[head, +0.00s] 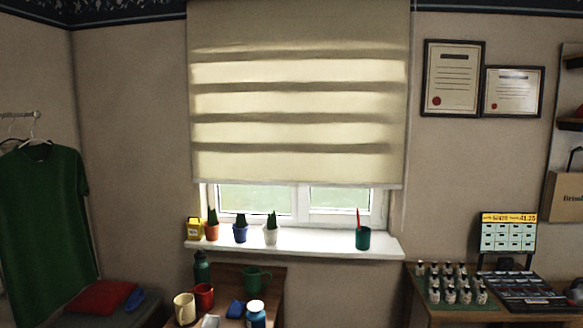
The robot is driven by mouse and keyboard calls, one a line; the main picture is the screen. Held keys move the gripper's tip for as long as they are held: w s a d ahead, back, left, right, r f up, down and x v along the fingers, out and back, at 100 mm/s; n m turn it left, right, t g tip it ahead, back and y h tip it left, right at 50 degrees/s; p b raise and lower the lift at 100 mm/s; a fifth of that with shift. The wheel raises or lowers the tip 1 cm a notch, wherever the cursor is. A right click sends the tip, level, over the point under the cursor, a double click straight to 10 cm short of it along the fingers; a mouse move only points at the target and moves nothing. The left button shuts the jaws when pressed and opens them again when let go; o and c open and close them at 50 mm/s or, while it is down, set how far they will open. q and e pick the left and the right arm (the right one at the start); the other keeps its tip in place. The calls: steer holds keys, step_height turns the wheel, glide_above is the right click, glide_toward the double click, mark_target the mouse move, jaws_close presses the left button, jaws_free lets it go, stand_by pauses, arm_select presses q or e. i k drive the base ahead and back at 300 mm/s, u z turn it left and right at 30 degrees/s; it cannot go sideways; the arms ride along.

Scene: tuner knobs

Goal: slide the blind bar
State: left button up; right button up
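A cream roller blind (298,110) hangs over the window in the head view and covers most of it. Its bottom bar (300,184) is a thin, pale, level strip a little above the window sill. A narrow band of window glass (248,199) shows below the bar. Neither of my grippers is in view, so their position relative to the bar cannot be seen.
The white sill (310,243) holds small potted plants (240,229), a yellow box (194,229) and a green cup (363,238). Below, a small wooden table (232,272) carries mugs and bottles. A desk (415,279) with small bottles stands right.

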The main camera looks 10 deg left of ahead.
mark_target(345, 166)
steer(key=z, duration=0.1)
steer(key=i, duration=1.3)
steer(key=z, duration=0.25)
steer(key=i, duration=1.15)
steer(key=z, duration=0.1)
